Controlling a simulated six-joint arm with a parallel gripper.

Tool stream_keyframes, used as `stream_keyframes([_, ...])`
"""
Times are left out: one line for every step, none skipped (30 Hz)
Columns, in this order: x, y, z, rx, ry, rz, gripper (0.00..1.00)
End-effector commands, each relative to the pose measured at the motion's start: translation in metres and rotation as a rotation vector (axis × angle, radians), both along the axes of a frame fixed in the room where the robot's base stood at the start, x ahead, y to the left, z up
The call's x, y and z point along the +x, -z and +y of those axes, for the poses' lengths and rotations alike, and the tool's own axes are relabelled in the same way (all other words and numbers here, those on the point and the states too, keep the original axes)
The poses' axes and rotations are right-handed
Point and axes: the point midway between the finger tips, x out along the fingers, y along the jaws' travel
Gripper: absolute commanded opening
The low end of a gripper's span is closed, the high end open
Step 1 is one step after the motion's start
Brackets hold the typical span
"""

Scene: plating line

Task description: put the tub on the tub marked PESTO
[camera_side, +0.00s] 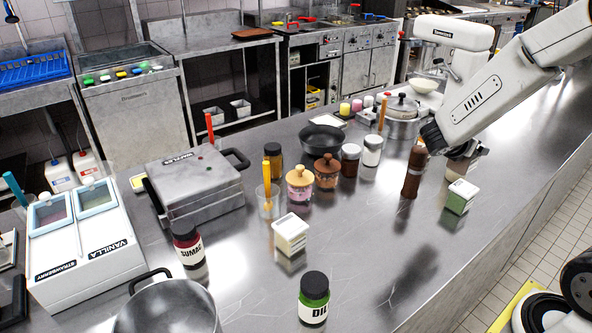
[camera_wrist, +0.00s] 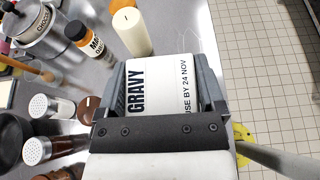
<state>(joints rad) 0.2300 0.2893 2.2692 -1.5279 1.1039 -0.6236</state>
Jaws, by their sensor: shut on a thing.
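My gripper (camera_wrist: 160,95) is shut on a white tub (camera_wrist: 168,72) marked GRAVY with a use-by date, seen in the wrist view. In the side view the held tub (camera_side: 456,168) shows partly below my gripper, at the right of the steel counter. A tub with green sides and a pale lid (camera_side: 460,197) stands on the counter just below it in the picture. Another pale, cream tub (camera_side: 291,235) stands near the middle front. I cannot read PESTO on either of these.
A tall brown mill (camera_side: 413,172) stands just left of the held tub. Jars, a black pan (camera_side: 322,139) and pots stand further back. A DILL jar (camera_side: 314,298) and a SUMAC jar (camera_side: 188,245) stand in front. The counter right of the cream tub is clear.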

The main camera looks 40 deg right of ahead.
Motion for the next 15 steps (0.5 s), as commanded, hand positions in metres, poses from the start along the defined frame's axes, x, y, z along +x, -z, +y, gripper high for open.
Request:
stream_keyframes([-0.001,-0.002,-0.012,-0.003,0.005,0.001,0.17])
stream_keyframes([-0.002,-0.003,-0.018,-0.004,0.006,0.002,0.17])
stream_keyframes([-0.003,-0.004,-0.025,-0.007,0.005,0.006,0.17])
stream_keyframes([-0.003,-0.004,-0.029,-0.008,0.005,0.006,0.17])
stream_keyframes([-0.004,-0.005,-0.034,-0.009,0.005,0.007,0.17])
stream_keyframes([-0.005,-0.006,-0.039,-0.011,0.004,0.009,0.17])
stream_keyframes([-0.005,-0.007,-0.043,-0.012,0.004,0.011,0.17])
stream_keyframes([-0.006,-0.007,-0.046,-0.013,0.004,0.011,0.17])
stream_keyframes([-0.006,-0.008,-0.049,-0.014,0.002,0.014,0.17])
stream_keyframes([-0.007,-0.008,-0.051,-0.015,0.002,0.015,0.17])
stream_keyframes([-0.007,-0.008,-0.053,-0.015,0.001,0.016,0.17])
stream_keyframes([-0.007,-0.008,-0.054,-0.015,0.001,0.017,0.17])
stream_keyframes([-0.007,-0.009,-0.055,-0.015,0.001,0.017,0.17])
stream_keyframes([-0.007,-0.009,-0.056,-0.016,0.0,0.017,0.17])
stream_keyframes([-0.008,-0.009,-0.056,-0.016,0.0,0.017,0.17])
